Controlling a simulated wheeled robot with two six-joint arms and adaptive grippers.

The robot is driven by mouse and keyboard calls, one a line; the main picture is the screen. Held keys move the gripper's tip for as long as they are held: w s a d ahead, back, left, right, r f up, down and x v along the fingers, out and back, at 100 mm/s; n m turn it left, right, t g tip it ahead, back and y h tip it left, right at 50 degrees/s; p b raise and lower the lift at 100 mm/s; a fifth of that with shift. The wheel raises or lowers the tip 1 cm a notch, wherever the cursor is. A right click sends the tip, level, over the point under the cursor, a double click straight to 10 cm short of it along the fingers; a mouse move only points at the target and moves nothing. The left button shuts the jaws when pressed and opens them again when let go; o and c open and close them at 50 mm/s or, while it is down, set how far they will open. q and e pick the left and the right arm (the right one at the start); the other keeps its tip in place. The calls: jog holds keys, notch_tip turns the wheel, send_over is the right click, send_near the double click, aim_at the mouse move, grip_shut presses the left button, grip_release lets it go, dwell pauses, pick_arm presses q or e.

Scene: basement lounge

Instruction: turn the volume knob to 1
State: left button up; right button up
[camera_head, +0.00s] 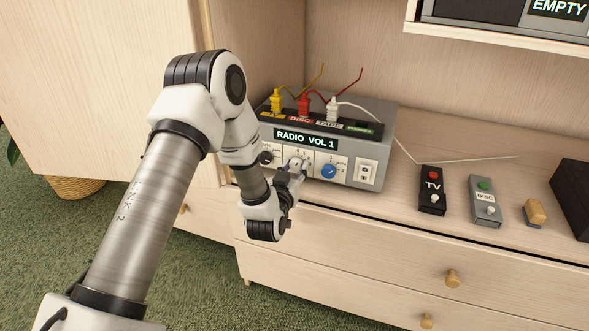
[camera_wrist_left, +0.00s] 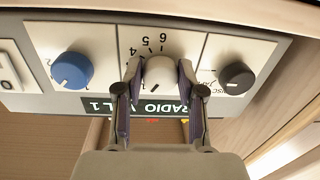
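The grey radio (camera_head: 340,112) stands on the wooden cabinet, and its display (camera_head: 305,138) reads "RADIO VOL 1". The white volume knob (camera_head: 297,162) sits in the middle panel of its front; in the upside-down left wrist view the knob (camera_wrist_left: 160,74) has a numbered scale around it. My left gripper (camera_head: 296,171) is at the radio's front. In the left wrist view its two fingers (camera_wrist_left: 160,80) flank the white knob and appear shut on its sides. The fingers hide part of the scale. My right gripper is not in view.
A blue knob (camera_head: 329,171) and a black knob (camera_wrist_left: 236,78) flank the white one, close to my fingers. A white switch (camera_head: 367,172) is farther right. Coloured plugs stand on the radio. A TV remote (camera_head: 432,190) and a disc remote (camera_head: 485,201) lie to the right.

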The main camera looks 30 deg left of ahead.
pick_arm(q)
jog(key=o, duration=0.4)
jog(key=shift+s, duration=0.1)
jog(key=v, duration=1.1)
jog(key=shift+s, duration=0.4)
jog(key=shift+d+f, duration=0.1)
